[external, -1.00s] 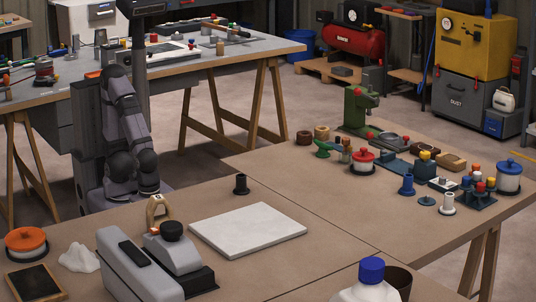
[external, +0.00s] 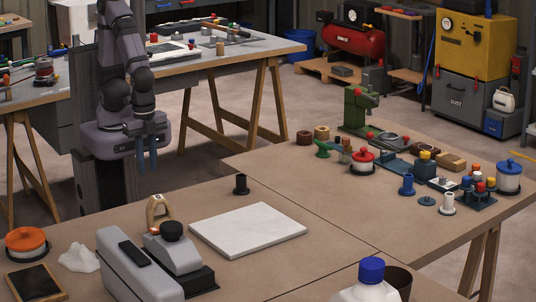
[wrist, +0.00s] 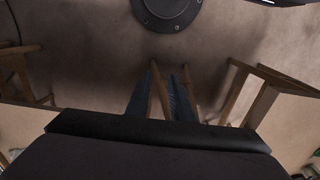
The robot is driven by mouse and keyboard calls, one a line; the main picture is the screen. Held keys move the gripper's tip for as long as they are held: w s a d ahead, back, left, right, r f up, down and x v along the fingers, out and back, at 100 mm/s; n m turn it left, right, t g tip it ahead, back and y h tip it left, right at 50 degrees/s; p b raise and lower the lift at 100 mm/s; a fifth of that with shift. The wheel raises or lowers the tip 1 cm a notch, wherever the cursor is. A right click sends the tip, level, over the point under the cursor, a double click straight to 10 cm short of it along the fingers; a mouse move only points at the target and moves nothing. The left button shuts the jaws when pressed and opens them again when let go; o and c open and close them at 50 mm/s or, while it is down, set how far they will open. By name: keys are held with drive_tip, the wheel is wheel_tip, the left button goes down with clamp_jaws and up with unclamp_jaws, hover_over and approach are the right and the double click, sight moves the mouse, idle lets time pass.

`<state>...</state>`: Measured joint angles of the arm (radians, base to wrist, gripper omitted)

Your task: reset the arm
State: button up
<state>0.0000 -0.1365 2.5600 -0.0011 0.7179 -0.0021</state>
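My arm is folded upright at the left of the external view, beyond the near workbench. My gripper (external: 147,160) hangs from it with its blue fingers pointing down, over the floor between the benches. In the wrist view, the two fingers of my gripper (wrist: 163,98) stand apart, with floor and a wooden trestle leg showing between them. It is open and holds nothing. It touches none of the bench items.
Several small parts and a green press (external: 358,110) stand at right. A grey-topped bench (external: 225,63) is behind.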

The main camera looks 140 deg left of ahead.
wheel_tip(320, 180, up, 10)
drive_tip(key=p, duration=0.8)
drive_tip(key=shift+r, duration=0.2)
